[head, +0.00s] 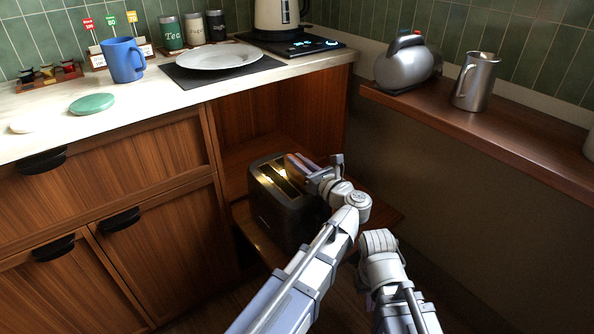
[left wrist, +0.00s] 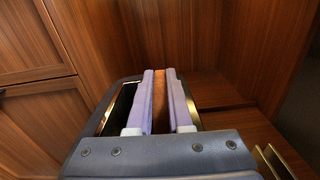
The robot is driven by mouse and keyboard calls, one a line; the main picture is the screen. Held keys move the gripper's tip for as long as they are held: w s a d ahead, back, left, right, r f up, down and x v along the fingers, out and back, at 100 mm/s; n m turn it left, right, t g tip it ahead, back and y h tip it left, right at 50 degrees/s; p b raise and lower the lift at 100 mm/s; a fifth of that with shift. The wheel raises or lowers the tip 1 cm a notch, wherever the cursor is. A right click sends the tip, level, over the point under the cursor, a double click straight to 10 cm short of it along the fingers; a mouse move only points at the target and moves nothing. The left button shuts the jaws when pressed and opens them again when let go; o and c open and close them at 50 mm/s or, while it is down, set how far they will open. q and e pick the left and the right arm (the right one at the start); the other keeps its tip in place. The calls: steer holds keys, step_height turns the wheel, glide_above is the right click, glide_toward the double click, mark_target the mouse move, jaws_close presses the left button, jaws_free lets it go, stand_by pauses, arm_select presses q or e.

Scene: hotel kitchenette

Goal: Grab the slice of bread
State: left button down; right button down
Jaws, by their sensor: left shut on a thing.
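The black toaster (head: 268,210) stands on the low pull-out shelf, with lit slots in its top. My left gripper (head: 301,167) is over the toaster's top. In the left wrist view its two pale fingers (left wrist: 161,98) reach down to the toaster and are shut on the slice of bread (left wrist: 161,90), seen as a thin brown strip between them. The lower part of the slice is hidden, and I cannot tell how far it sits in the slot. The toaster (left wrist: 112,105) also shows there. My right arm is at lower right in the head view; its gripper does not show.
The wooden shelf (head: 384,208) under the toaster sits before an open cabinet niche. Above is a counter (head: 150,103) with a blue mug (head: 124,60), a plate (head: 219,55) and a kettle (head: 277,14). A side ledge (head: 520,138) at right carries a metal jug (head: 475,82).

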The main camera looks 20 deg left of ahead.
arm_select(q)
steer(key=shift+r, duration=0.1)
step_height(320, 180, up, 10)
steer(key=p, duration=1)
